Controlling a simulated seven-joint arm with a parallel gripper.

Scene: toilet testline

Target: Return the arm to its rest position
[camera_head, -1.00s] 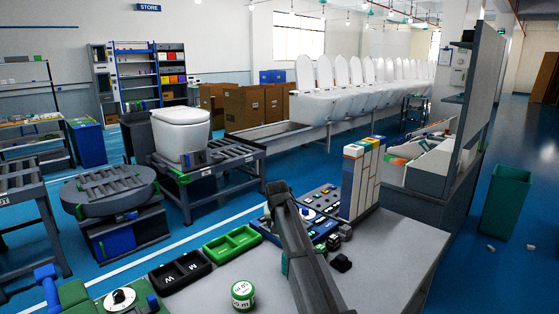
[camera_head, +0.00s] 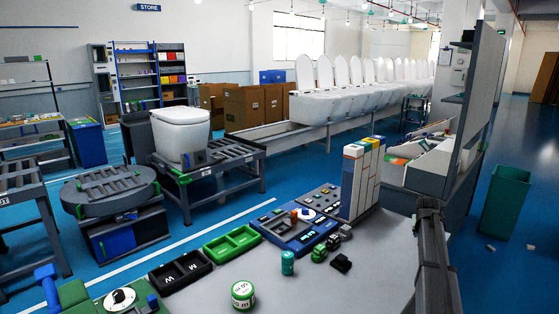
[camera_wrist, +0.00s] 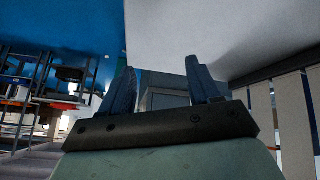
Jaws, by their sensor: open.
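My gripper shows in the wrist view (camera_wrist: 158,95) with its two dark blue fingers apart and nothing between them. In the head view my dark arm (camera_head: 434,255) stands at the right side of the grey worktop (camera_head: 375,275). The gripper's fingertips cannot be made out in the head view. My arm is clear of the objects on the worktop.
On the worktop are a green-and-white round tin (camera_head: 243,295), a teal cylinder (camera_head: 288,263), a blue control panel (camera_head: 295,230), a green tray (camera_head: 232,243), a black tray (camera_head: 180,271) and upright white files (camera_head: 361,180). A green bin (camera_head: 505,200) stands on the floor at right.

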